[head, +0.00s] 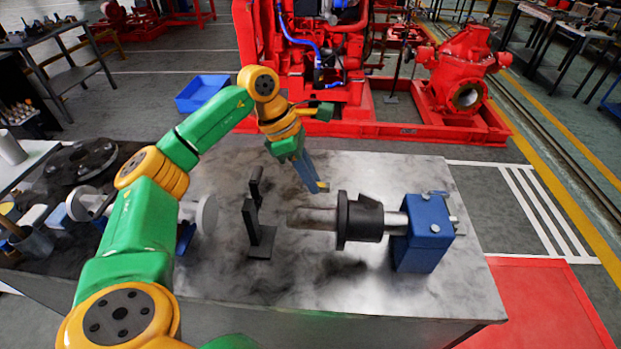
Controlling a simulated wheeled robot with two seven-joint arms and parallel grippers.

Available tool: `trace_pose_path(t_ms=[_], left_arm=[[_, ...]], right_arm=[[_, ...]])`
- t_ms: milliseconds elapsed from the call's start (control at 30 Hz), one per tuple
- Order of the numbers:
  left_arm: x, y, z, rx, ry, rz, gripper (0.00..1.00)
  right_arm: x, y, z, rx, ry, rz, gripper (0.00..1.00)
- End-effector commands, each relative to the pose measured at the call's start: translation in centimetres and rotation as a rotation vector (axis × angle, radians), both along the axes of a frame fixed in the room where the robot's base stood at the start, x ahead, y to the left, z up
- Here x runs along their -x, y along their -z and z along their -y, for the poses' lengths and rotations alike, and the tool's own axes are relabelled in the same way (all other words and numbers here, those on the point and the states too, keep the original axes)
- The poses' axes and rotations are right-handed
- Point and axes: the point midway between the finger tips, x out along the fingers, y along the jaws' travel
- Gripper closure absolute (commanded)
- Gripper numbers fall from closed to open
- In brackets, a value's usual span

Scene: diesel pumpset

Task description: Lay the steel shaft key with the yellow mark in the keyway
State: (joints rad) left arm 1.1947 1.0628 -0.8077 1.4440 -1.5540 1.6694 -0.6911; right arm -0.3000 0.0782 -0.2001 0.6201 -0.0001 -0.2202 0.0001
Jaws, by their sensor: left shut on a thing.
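My left gripper (318,187) reaches down over the table from above. Its blue fingers are shut on a small piece with yellow on it, the steel shaft key (323,186), mostly hidden between the fingertips. The key is close above and behind the horizontal steel shaft (312,217), apart from it as far as I can see. The shaft's free end points left. A dark flanged hub (362,218) sits around the shaft, and a blue block (424,234) holds its right end. The keyway is too small to make out. My right gripper is not in view.
A dark upright bracket (258,222) stands just left of the shaft's end. Further left are a pale disc-ended part (203,214) and a dark flange (80,160). The grey metal table (380,295) is clear in front. Red pump machinery (464,70) stands behind.

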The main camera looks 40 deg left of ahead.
Motion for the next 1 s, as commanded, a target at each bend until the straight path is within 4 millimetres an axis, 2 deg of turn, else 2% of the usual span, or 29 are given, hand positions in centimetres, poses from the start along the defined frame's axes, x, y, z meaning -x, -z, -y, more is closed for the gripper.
trace_pose_path(t_ms=[167,633,1000], left_arm=[[-0.2,-0.2,0.3,0.001,0.001,0.0,1.0],[-0.2,5.5,0.2,0.001,0.001,0.0,1.0],[-0.2,5.8,0.3,0.001,0.001,0.0,1.0]], right_arm=[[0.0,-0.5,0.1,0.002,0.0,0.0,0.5],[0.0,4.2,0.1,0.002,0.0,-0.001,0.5],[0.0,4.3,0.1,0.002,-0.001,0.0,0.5]])
